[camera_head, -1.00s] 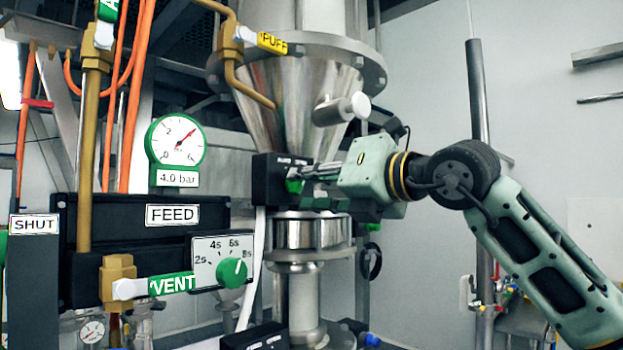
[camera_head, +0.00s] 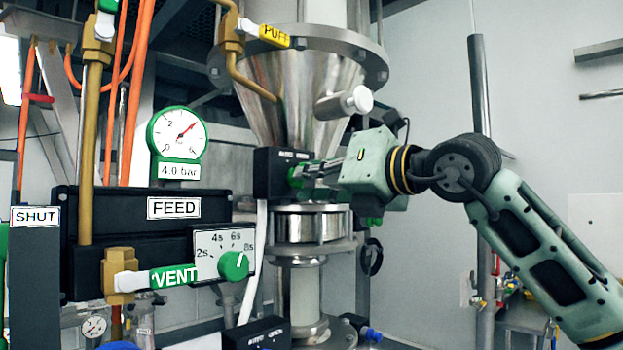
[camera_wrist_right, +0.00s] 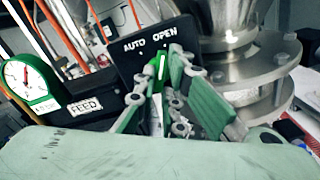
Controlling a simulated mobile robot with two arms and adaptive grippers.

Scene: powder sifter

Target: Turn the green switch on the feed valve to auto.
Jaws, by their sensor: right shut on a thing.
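The green switch (camera_wrist_right: 162,67) sits on the front of a black valve box (camera_wrist_right: 140,62) labelled AUTO and OPEN. In the head view the switch (camera_head: 296,178) shows at the box's right side, partly covered by my fingers. My right gripper (camera_head: 308,176) reaches in from the right and is shut on the switch. In the wrist view its fingers (camera_wrist_right: 165,78) stand on both sides of the switch. A white mark on the switch points up near the OPEN label, but its exact setting is hard to tell. My left gripper is not in view.
A steel hopper cone (camera_head: 300,95) rises behind the box, with a flanged pipe (camera_head: 308,228) below. A handle with a white knob (camera_head: 345,103) juts out above my gripper. The FEED unit (camera_head: 120,215), gauge (camera_head: 178,140) and timer dial (camera_head: 234,265) stand left. Open room lies right.

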